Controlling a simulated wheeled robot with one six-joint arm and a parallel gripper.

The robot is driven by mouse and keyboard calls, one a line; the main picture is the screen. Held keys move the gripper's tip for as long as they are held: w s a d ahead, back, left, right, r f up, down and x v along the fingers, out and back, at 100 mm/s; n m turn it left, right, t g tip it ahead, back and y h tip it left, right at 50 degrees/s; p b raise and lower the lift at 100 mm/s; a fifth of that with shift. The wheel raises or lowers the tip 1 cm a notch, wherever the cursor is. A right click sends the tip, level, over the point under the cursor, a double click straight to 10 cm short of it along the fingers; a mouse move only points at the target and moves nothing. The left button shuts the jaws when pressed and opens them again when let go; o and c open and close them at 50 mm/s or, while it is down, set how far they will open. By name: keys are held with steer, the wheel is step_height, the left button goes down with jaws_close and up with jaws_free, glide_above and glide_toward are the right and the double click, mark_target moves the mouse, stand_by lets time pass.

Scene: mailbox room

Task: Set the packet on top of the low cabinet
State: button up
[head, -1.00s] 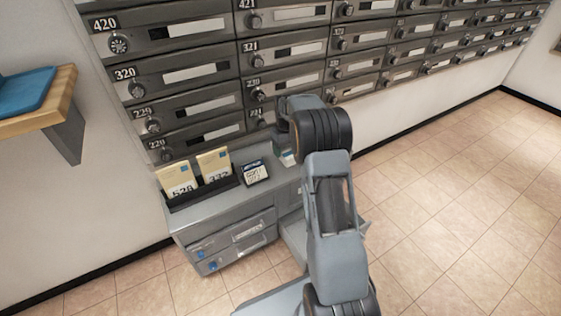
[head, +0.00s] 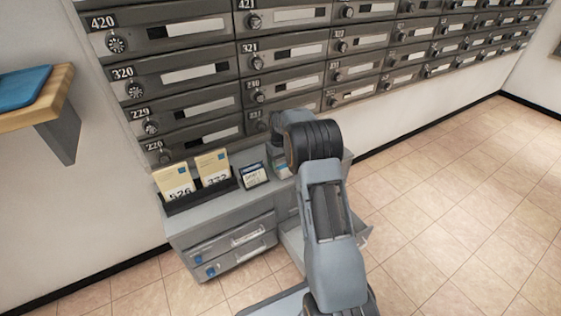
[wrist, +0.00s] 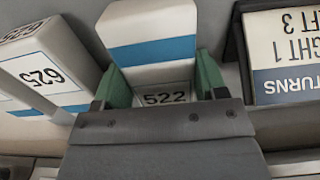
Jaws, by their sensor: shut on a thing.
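The packet (wrist: 150,27), white with a blue band and the number 522, is between the green fingertips of my gripper (wrist: 166,82) in the wrist view. My gripper is shut on it. The low cabinet (head: 205,211) is grey and stands below the mailbox wall in the head view. My arm covers its right part and hides the gripper there. A small white and blue item (head: 283,169) shows beside my arm over the cabinet top; I cannot tell which packet it is. Whether the held packet touches the cabinet top is unclear.
A holder with numbered cards (head: 214,168) stands on the cabinet. A pulled-out drawer (head: 293,243) shows beside my arm.

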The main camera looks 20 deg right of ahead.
mark_target(280, 161)
steer(key=o, duration=1)
steer(key=s+a+r+p, duration=0.2)
steer(key=s+r, duration=0.1)
steer(key=r, duration=0.6)
steer(key=s+a+r+p, duration=0.2)
steer(key=r+p, duration=0.1)
steer(key=r, duration=0.5)
steer(key=shift+s+a+r+m+t, duration=0.35)
steer(key=shift+s+a, duration=1.05)
steer(key=shift+s, duration=2.7)
steer(key=shift+s+a+f+m+t, duration=0.1)
steer(key=shift+s+a+t, duration=0.9)
steer(key=shift+s, duration=3.05)
steer(key=shift+s+a+r+m+t, duration=0.15)
steer(key=shift+s+a, duration=1.6)
steer(key=shift+s, duration=2.35)
